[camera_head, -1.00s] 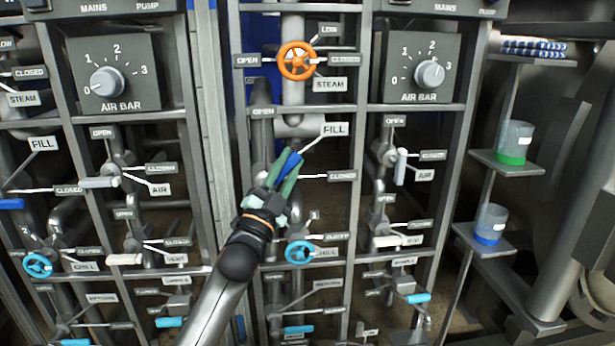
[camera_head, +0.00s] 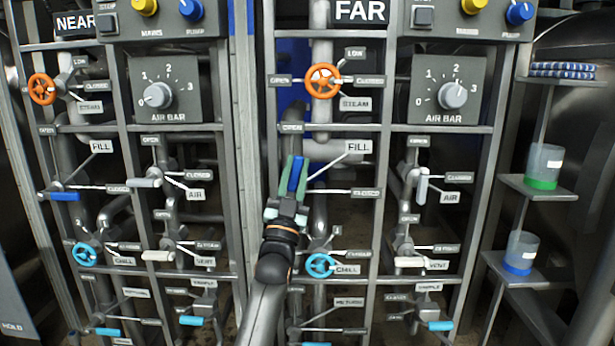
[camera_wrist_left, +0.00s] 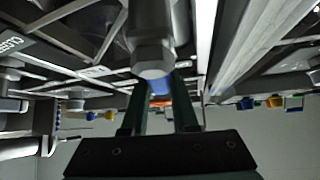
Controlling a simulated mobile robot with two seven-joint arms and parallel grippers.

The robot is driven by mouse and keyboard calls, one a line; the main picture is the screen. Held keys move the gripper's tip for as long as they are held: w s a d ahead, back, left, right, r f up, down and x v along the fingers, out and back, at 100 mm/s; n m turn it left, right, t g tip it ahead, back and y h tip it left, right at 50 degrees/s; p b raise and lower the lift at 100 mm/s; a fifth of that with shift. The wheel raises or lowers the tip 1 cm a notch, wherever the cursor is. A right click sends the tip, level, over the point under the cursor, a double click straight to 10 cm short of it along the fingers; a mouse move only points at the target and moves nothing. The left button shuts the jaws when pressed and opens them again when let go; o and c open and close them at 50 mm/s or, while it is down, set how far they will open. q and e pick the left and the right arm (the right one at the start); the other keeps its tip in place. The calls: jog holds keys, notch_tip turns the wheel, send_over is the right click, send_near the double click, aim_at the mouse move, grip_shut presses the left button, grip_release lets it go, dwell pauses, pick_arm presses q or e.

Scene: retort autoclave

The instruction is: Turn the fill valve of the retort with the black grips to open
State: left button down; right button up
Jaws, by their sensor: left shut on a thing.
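The fill valve of the FAR panel has a blue lever (camera_head: 294,178) beside the FILL label (camera_head: 357,147). The lever stands nearly upright, its tip just below the OPEN label (camera_head: 291,127) and away from the CLOSED label (camera_head: 366,192). My left gripper (camera_head: 298,165) is shut on this lever, with its green-tipped fingers on both sides. The blue lever also shows between the fingers in the left wrist view (camera_wrist_left: 160,87). My gripper hides the valve's pivot. I cannot make out black grips. My right gripper is out of view.
The NEAR panel's fill lever (camera_head: 65,196) is blue and lies sideways. Above my gripper is an orange steam wheel (camera_head: 323,80), below it a blue chill wheel (camera_head: 320,265). Frame bars (camera_head: 383,235) and air levers (camera_head: 422,186) stand close to the right.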

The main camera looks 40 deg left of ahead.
pick_arm(q)
jog(key=shift+s+a+r+n+g+y, duration=0.2)
jog(key=shift+n+g+y, duration=0.25)
jog(key=shift+n+y, duration=0.55)
jog(key=shift+s+a+f+n+g+y, duration=0.15)
jog(key=shift+a+n+g+y, duration=0.2)
jog(key=shift+n+y, duration=0.65)
jog(key=shift+s+a+r+n+g+y, duration=0.2)
jog(key=shift+n+g+y, duration=0.4)
jog(key=shift+n, duration=0.6)
jog(key=shift+y, duration=0.3)
jog(key=c, duration=0.7)
grip_release()
jog(key=shift+f, duration=0.1)
jog(key=shift+f, duration=0.1)
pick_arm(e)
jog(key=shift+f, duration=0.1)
